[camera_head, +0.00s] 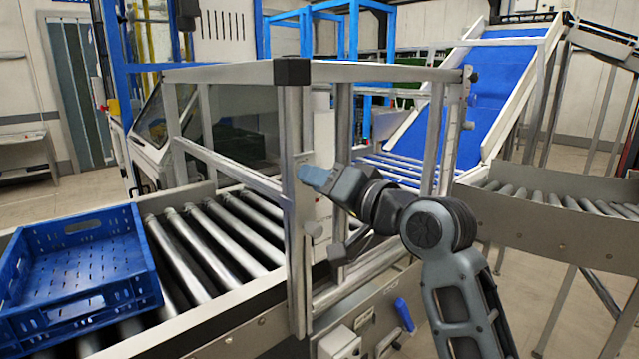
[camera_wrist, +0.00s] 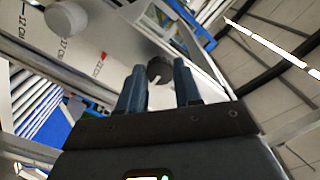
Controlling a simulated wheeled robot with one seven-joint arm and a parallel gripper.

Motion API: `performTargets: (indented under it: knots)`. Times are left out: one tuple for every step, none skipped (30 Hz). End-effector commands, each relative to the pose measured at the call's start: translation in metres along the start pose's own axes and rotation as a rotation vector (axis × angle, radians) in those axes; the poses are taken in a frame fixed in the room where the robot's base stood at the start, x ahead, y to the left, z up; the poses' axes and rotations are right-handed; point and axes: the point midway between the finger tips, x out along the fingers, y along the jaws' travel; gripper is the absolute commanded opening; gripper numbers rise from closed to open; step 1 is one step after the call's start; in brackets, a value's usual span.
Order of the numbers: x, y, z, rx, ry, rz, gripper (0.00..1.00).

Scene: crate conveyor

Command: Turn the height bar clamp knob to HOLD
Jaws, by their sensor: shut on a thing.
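My gripper (camera_head: 314,178) is at the upright post (camera_head: 299,130) at the near corner of the aluminium frame over the roller conveyor. In the wrist view my gripper's two dark blue fingers (camera_wrist: 158,84) stand on either side of a dark round knob (camera_wrist: 160,67) with a light notch, and are shut on it. In the head view the fingers cover this knob. The white plate (camera_wrist: 97,62) beside it carries printed centimetre marks, with a red mark near the knob. I cannot read a HOLD label or tell the knob's setting.
A pale round knob (camera_head: 315,229) sits lower on the post. A blue crate (camera_head: 130,285) rests on the rollers (camera_head: 205,245) at left. A blue handle (camera_head: 404,314) is on the conveyor's side below my arm. A blue inclined belt (camera_head: 487,80) stands behind at right.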

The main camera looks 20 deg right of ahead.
Motion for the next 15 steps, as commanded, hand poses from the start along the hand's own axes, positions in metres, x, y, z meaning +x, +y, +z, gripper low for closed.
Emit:
performTargets:
  knots:
    - [-0.0001,0.0016,0.0011,-0.024,0.001,0.000,0.03]
    - [-0.0001,0.0018,0.0013,-0.039,0.001,0.001,0.03]
    - [-0.0001,0.0021,0.0015,-0.064,0.001,0.001,0.03]
    - [-0.0001,0.0023,0.0017,-0.085,0.001,0.001,0.03]
    - [-0.0001,0.0024,0.0018,-0.106,0.000,0.001,0.03]
    - [-0.0002,0.0026,0.0018,-0.138,0.001,0.001,0.03]
    - [-0.0002,0.0026,0.0018,-0.164,0.001,0.001,0.03]
    - [-0.0002,0.0026,0.0017,-0.189,0.002,0.000,0.03]
    - [-0.0002,0.0027,0.0017,-0.225,0.002,0.000,0.03]
    - [-0.0003,0.0028,0.0018,-0.253,0.002,0.000,0.03]
    - [-0.0003,0.0029,0.0020,-0.282,0.002,0.000,0.03]
    - [-0.0004,0.0030,0.0021,-0.320,0.001,0.000,0.03]
    - [-0.0004,0.0030,0.0020,-0.349,0.002,0.000,0.03]
    - [-0.0004,0.0029,0.0018,-0.378,0.002,0.000,0.03]
    - [-0.0004,0.0028,0.0016,-0.416,0.003,0.000,0.03]
